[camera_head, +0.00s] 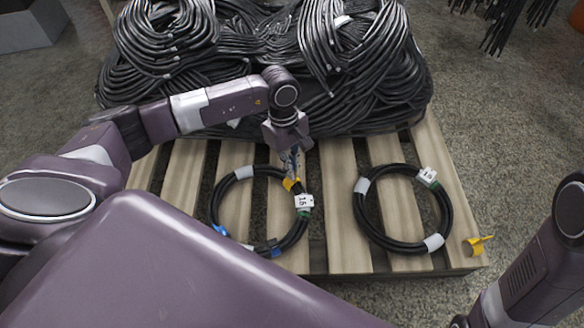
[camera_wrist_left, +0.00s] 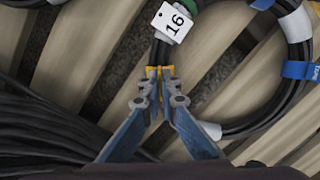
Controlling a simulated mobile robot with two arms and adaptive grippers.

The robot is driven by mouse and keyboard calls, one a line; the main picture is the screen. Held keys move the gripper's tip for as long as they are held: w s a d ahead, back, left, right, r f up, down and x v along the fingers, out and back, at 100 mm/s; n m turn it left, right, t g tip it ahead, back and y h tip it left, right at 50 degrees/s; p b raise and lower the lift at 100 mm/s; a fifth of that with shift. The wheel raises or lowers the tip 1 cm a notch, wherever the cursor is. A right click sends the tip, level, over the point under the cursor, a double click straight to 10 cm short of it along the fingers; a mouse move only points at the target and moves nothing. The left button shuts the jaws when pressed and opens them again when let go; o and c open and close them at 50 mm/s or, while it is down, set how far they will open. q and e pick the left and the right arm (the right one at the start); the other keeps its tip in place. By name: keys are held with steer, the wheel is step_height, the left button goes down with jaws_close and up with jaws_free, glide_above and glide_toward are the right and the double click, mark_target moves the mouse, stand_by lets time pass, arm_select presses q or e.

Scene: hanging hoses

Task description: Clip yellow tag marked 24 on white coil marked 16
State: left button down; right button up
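The coil marked 16 is a black hose ring (camera_head: 216,202) lying on the pallet, with white bands. Its white label (camera_head: 304,201) reads 16 in the left wrist view (camera_wrist_left: 172,22). My left gripper (camera_head: 291,176) reaches down to the coil's upper right part, close to the label. In the left wrist view its fingertips (camera_wrist_left: 159,88) are close together on a small yellow tag (camera_wrist_left: 152,71). The yellow tag sits at the hose, with yellow on both sides of it. Its number is hidden. My right gripper is out of view; only part of my right arm shows.
A second black coil (camera_head: 447,208) with a white label (camera_head: 428,175) lies to the right. Another yellow tag (camera_head: 474,245) is at the pallet's (camera_head: 345,245) front right corner. Large black hose bundles (camera_head: 400,90) fill the back. More hoses hang at the top right.

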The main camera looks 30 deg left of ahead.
arm_select(q)
steer(key=c, duration=2.7)
jaws_free()
steer(key=shift+f, duration=0.1)
steer(key=o, duration=0.6)
steer(key=r, duration=0.4)
steer(key=a+r, duration=0.1)
steer(key=r, duration=0.7)
steer(key=shift+w+a, duration=0.3)
